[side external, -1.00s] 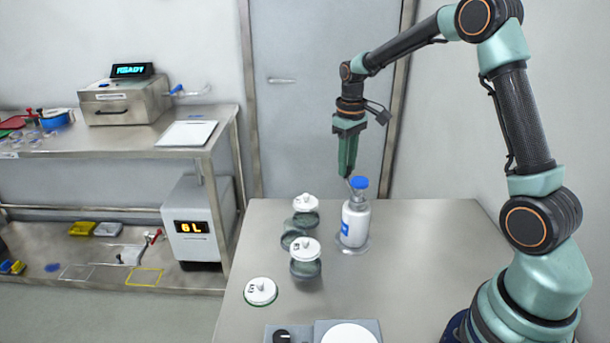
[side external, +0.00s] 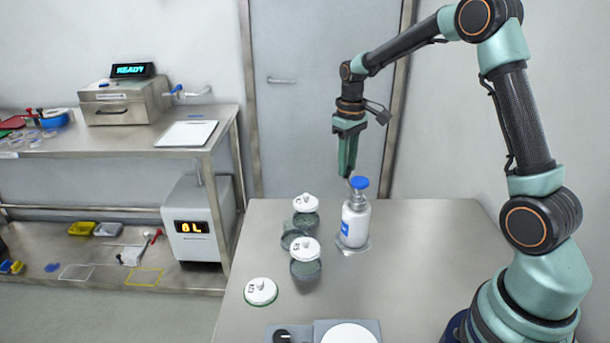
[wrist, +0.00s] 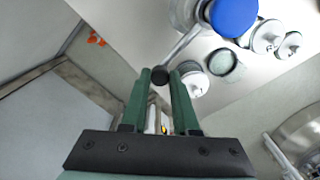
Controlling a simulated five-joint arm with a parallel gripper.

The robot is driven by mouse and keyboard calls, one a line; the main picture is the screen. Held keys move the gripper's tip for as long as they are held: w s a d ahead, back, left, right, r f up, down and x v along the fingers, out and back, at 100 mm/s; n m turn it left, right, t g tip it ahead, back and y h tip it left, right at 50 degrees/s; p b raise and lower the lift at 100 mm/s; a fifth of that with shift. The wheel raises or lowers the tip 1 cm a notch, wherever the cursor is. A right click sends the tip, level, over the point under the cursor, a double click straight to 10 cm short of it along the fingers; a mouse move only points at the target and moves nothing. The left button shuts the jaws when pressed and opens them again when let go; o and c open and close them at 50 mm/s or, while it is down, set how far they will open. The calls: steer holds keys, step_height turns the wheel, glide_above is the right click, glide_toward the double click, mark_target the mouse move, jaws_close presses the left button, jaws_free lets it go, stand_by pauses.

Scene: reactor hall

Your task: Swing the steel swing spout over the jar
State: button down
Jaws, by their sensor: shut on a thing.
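The white dispenser bottle (side external: 355,223) with a blue cap stands on the steel table. The cap also shows in the wrist view (wrist: 234,16). The steel swing spout (wrist: 184,44) runs from under the cap to a black knob (wrist: 160,75). My gripper (wrist: 161,74) is shut on this knob; it shows beside the cap in the side view (side external: 347,175). The open jar (wrist: 224,66) stands to the left of the bottle in the side view (side external: 291,240), partly hidden between two lidded jars. The spout does not lie over it.
Two jars with white knobbed lids (side external: 306,204) (side external: 305,251) stand close to the open jar. A loose lid (side external: 261,291) lies nearer the front. A grey device with a white plate (side external: 348,333) sits at the table's front edge. The table right of the bottle is clear.

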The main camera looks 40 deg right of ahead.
steer(key=shift+w+a+r, duration=0.1)
steer(key=s+a+n, duration=0.1)
steer(key=a+n, duration=1.1)
steer(key=n, duration=0.4)
stand_by(0.5)
stand_by(0.4)
steer(key=c, duration=0.7)
jaws_free()
steer(key=shift+s, duration=0.1)
steer(key=shift+o, duration=0.2)
